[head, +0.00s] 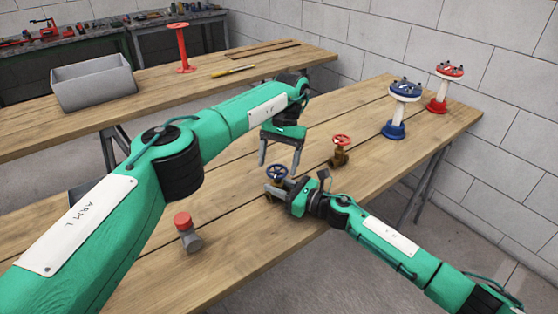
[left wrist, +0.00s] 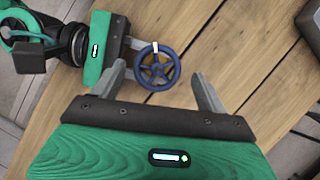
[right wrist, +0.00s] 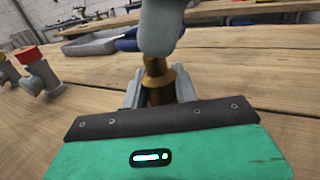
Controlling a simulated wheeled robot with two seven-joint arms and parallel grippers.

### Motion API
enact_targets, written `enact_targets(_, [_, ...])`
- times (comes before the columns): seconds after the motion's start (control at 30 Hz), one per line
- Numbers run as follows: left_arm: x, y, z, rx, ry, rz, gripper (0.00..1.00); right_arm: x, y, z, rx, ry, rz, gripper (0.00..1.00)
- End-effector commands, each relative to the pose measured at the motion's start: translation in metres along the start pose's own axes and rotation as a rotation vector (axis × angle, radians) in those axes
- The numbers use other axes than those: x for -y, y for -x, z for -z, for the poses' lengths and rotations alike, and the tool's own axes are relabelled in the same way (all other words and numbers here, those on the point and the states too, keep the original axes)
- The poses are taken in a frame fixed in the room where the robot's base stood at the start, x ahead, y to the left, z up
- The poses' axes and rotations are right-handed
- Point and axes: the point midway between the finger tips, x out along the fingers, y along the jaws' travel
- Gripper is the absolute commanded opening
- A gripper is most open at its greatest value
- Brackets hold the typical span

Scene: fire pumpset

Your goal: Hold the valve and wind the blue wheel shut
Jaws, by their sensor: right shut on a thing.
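The valve with the blue wheel (head: 277,172) stands on the near workbench. Its brass body (right wrist: 157,88) is between the fingers of my right gripper (head: 273,188), which is shut on it from the side. My left gripper (head: 279,165) points down over the valve with its fingers spread and empty. In the left wrist view the blue wheel (left wrist: 150,80) lies between the left fingertips, with gaps on both sides. In the right wrist view a grey finger (right wrist: 160,25) hides much of the wheel.
A valve with a red wheel (head: 341,142) stands behind to the right. A grey pipe piece with a red cap (head: 186,230) is nearer, at left. Blue (head: 396,115) and red-and-white (head: 442,90) stands are at the back right. A grey bin (head: 92,84) sits on the other bench.

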Motion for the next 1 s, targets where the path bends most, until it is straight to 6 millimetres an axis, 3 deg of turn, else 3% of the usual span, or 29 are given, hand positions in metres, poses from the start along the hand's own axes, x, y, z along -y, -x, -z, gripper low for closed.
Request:
enact_targets(0.33, [-0.002,0.008,-0.003,-0.001,-0.004,-0.001,0.75,0.001,0.000,0.000,-0.001,-0.001,0.002,0.00])
enact_targets(0.73, [-0.002,0.075,-0.031,-0.002,-0.003,0.000,0.75,0.001,0.000,0.001,-0.001,0.000,0.003,0.00])
enact_targets(1.0, [-0.001,0.092,-0.038,0.000,-0.002,0.000,0.75,0.001,0.000,0.000,-0.001,0.000,0.004,0.00])
